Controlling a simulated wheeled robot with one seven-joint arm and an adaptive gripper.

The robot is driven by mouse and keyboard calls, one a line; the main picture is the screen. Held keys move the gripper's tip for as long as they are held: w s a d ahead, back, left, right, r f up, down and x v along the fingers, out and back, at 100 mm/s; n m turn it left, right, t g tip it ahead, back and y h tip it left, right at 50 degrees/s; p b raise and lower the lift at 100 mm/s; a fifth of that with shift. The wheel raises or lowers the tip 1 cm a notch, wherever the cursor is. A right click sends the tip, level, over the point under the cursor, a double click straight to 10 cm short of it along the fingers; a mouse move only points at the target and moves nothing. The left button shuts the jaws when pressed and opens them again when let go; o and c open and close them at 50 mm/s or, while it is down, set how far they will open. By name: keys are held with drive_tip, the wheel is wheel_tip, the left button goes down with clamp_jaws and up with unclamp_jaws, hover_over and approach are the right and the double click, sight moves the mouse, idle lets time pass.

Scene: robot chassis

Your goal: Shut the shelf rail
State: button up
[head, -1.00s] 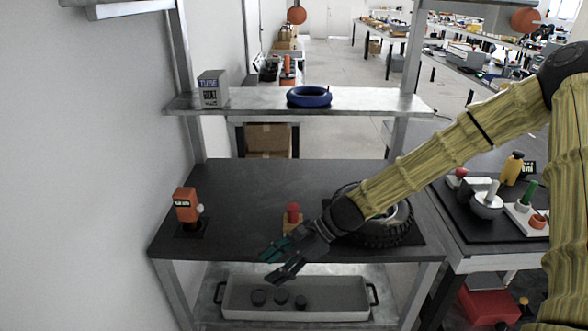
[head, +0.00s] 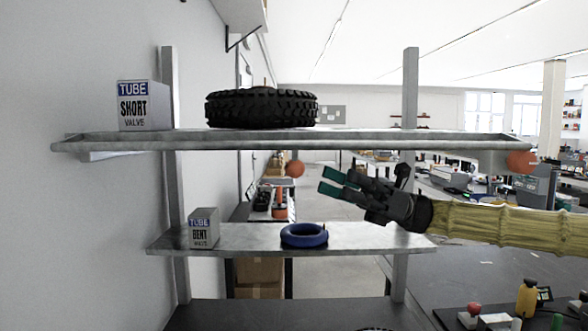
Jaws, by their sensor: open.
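The upper shelf has a long grey front rail (head: 400,147) running along its edge. I cannot tell from this view how far the rail is open. An orange ball (head: 521,161) sits at the rail's right end. A second orange ball (head: 295,169) shows below the middle of the shelf; what it is fixed to is unclear. My gripper (head: 328,180) is open and empty, with teal fingertips pointing left. In the picture it lies below the rail and just right of the second ball, apparently apart from it; depth is hard to judge.
A black tyre (head: 262,108) and a SHORT valve box (head: 140,105) stand on the upper shelf. The lower shelf (head: 360,240) holds a BENT valve box (head: 204,228) and a blue tube (head: 304,235). A metal upright (head: 405,90) stands close to my gripper.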

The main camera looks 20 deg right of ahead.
sight(295, 167)
drive_tip(key=p+x, duration=0.1)
drive_tip(key=x, duration=0.9)
drive_tip(key=shift+a, duration=0.25)
clamp_jaws()
